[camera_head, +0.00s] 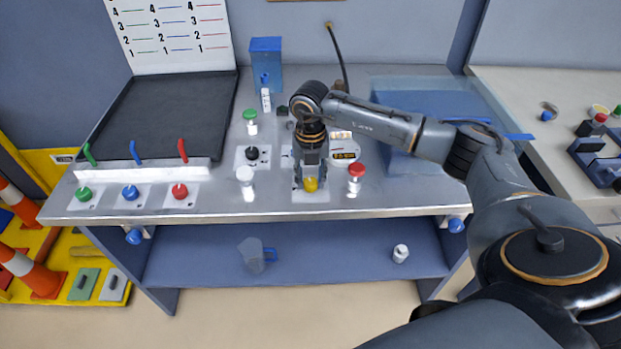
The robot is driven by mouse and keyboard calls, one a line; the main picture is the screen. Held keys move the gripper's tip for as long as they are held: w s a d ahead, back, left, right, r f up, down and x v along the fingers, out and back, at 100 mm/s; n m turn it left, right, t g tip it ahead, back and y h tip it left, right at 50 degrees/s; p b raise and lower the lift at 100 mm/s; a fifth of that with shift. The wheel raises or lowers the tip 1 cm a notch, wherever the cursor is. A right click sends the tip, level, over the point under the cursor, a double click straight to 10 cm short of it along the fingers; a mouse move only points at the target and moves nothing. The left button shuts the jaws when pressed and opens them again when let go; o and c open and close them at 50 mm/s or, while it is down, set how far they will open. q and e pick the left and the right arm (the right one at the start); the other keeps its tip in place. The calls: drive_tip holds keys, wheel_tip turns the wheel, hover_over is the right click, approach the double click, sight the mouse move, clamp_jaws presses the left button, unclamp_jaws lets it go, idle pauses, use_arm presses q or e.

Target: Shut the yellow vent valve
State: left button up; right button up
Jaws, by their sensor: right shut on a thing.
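The yellow vent valve (310,184) is a small yellow knob on a pale plate near the front edge of the metal bench, right of centre. My right gripper (311,177) points down over it and is shut on it. The fingers hide the back of the knob, so how far it is turned cannot be seen. My right arm comes in from the right across the bench. My left gripper is not in view.
A white-capped post (245,178) and a red-capped post (355,174) stand close on either side. Green (84,193), blue (130,192) and red (180,190) knobs sit at the front left. A black tray (165,105) and a blue box (266,62) lie behind.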

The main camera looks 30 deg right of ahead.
sight(310, 182)
drive_tip(key=shift+r+m, duration=0.1)
drive_tip(key=shift+m, duration=0.9)
drive_tip(key=o, duration=1.2)
drive_tip(key=shift+c, duration=0.2)
wheel_tip(310, 182, up, 12)
